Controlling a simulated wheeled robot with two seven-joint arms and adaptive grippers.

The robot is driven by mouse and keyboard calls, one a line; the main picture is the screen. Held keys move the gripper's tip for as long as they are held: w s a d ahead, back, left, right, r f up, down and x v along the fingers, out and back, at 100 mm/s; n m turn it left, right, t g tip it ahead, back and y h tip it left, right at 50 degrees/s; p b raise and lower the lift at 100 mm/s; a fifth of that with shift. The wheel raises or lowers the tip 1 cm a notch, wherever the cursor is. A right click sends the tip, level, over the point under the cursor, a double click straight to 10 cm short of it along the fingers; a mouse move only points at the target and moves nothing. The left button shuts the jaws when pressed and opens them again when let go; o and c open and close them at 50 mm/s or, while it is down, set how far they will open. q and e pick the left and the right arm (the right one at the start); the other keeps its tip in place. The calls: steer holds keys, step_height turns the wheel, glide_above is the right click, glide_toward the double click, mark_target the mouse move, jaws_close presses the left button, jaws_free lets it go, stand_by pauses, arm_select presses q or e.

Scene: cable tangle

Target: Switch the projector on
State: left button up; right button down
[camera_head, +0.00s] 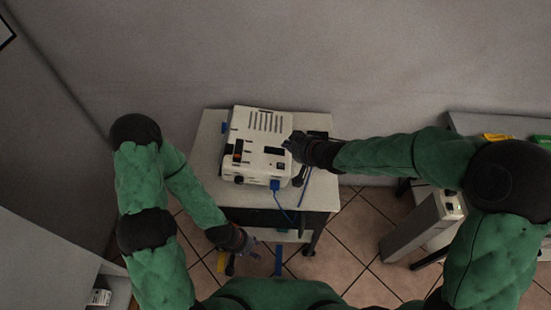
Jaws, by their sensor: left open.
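The white projector (243,154) sits on the small grey table (208,140), with vent slots on top and dark panels near its front. A small red and black switch-like part (237,150) shows on its left side. A blue plug (275,185) is at its front right corner, with a thin blue cable (284,208) hanging from it. My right gripper (290,144) is at the projector's right edge; its fingers are dark and small, so I cannot tell whether they touch it or are shut. My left gripper (252,244) is open, low in front of the table and apart from the projector.
A grey desk (482,124) at the right holds yellow and green items (497,138). A pale box-like unit (424,226) stands below it. A white surface (40,250) is at the lower left. Tiled floor lies between the tables.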

steer(key=shift+d, duration=0.1)
steer(key=shift+f, duration=0.1)
steer(key=b, duration=0.9)
glide_above(283, 168)
step_height(283, 168, down, 8)
steer(key=shift+d+r, duration=0.15)
steer(key=shift+r, duration=0.1)
steer(key=shift+w+f+b, duration=0.1)
steer(key=shift+f+b, duration=0.35)
steer(key=shift+f, duration=0.05)
stand_by(0.6)
steer(key=shift+a+f+b, duration=0.2)
steer(key=shift+f+b, duration=0.1)
steer(key=shift+f, duration=0.1)
steer(key=shift+f+b, duration=0.35)
stand_by(0.6)
steer(key=shift+d+r+p, duration=0.1)
steer(key=shift+r+p, duration=0.65)
steer(key=shift+p, duration=0.2)
